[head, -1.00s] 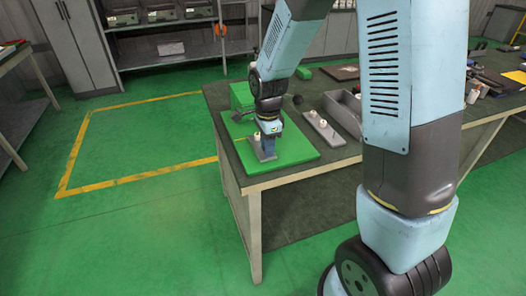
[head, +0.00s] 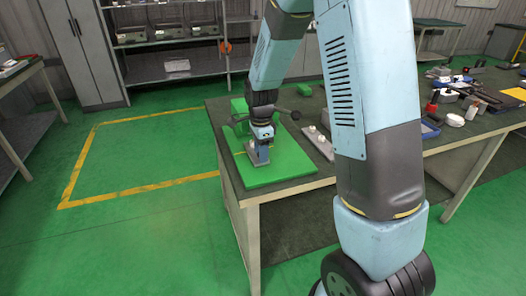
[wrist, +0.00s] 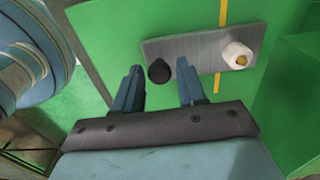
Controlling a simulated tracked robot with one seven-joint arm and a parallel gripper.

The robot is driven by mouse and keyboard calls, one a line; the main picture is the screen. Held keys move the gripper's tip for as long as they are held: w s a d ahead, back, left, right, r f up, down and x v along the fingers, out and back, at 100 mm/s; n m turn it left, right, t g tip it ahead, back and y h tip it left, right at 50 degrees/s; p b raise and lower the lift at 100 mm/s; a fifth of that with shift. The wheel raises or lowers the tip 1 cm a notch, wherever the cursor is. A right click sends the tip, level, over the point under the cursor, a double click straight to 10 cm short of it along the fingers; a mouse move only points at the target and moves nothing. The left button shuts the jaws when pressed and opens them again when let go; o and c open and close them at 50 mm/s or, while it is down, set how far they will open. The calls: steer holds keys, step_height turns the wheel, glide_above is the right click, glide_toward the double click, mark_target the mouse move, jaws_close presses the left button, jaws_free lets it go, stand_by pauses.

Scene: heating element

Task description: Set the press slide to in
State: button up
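The press slide (wrist: 200,48) looks like a flat grey metal strip on the green base plate (head: 283,170). A black knob (wrist: 160,71) sits at its left end in the wrist view, and a white fitting with a brass-coloured centre (wrist: 238,57) sits at its right end. My gripper (wrist: 160,68) is open, with its fingertips on either side of the black knob. Small gaps show between knob and fingers; I cannot tell any contact. In the head view my gripper (head: 258,158) is low over the base plate, and the arm hides part of the press.
A yellow line (wrist: 222,12) runs across the green plate under the slide. A green block (wrist: 288,90) stands at the right in the wrist view. In the head view, a grey strip with white fittings (head: 318,142) lies right of the plate on the table (head: 285,186), partly behind my arm.

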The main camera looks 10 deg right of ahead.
steer(key=shift+o, duration=0.7)
step_height(320, 180, up, 14)
steer(key=shift+f, duration=0.15)
steer(key=shift+c, duration=0.4)
